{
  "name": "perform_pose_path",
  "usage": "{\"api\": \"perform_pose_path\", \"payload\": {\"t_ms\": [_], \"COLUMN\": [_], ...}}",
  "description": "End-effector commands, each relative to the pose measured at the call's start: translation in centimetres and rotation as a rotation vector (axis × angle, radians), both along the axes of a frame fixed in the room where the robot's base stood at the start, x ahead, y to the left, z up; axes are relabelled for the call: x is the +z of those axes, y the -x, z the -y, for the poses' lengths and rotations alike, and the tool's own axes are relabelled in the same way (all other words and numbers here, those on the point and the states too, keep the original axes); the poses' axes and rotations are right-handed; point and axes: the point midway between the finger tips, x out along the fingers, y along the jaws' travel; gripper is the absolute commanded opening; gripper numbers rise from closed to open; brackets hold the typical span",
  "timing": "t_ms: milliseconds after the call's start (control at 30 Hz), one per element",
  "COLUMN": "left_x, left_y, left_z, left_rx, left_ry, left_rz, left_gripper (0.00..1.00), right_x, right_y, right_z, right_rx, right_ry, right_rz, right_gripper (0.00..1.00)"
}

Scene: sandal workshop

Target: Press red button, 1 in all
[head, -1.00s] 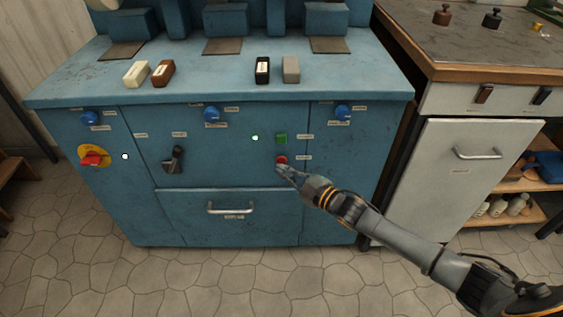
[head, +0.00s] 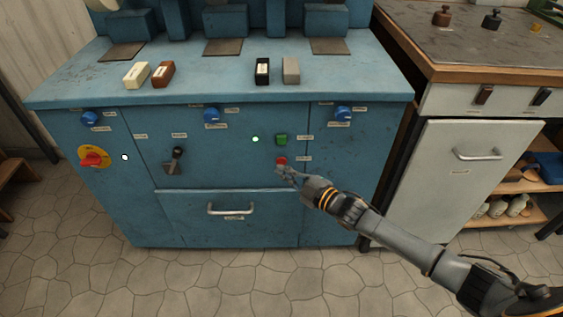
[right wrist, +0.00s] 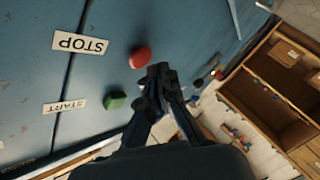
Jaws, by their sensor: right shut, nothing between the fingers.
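The red button (head: 281,161) sits on the front panel of the blue machine (head: 100,204), just below the green button (head: 281,140). In the right wrist view the red button (right wrist: 140,57) is beside a STOP label (right wrist: 80,43), and the green button (right wrist: 115,100) is near a START label (right wrist: 65,107). My right gripper (head: 284,171) is shut and empty, its tips just below the red button. In the right wrist view its fingertips (right wrist: 160,70) are close to the red button's edge; I cannot tell whether they touch. My left gripper is not in view.
A red and yellow switch (head: 92,157) and a black lever (head: 174,160) are on the same panel. A drawer handle (head: 232,209) lies below. A white cabinet (head: 450,180) stands at the right. The floor in front is clear.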

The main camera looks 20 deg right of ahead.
Motion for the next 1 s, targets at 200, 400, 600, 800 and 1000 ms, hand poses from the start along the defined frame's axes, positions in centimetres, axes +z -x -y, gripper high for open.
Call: {"api": "perform_pose_path", "payload": {"t_ms": [200, 400, 600, 800, 1000], "left_x": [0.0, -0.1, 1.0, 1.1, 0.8], "left_y": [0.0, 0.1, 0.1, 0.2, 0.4], "left_z": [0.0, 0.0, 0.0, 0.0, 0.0], "left_rx": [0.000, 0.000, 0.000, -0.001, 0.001], "left_ry": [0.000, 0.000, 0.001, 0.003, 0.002], "left_rz": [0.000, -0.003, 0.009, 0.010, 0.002], "left_gripper": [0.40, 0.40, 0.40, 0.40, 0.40], "right_x": [0.0, 0.0, 0.0, 0.0, 0.0], "right_y": [0.0, -0.3, -0.8, -0.8, -0.9], "right_z": [0.0, 0.1, 0.3, 0.2, 0.3], "right_rx": [0.000, 0.000, 0.000, 0.000, 0.000], "right_ry": [0.000, 0.000, 0.000, 0.000, 0.000], "right_rz": [0.000, 0.000, 0.000, 0.000, 0.000], "right_gripper": [0.00, 0.00, 0.00, 0.00, 0.00]}}
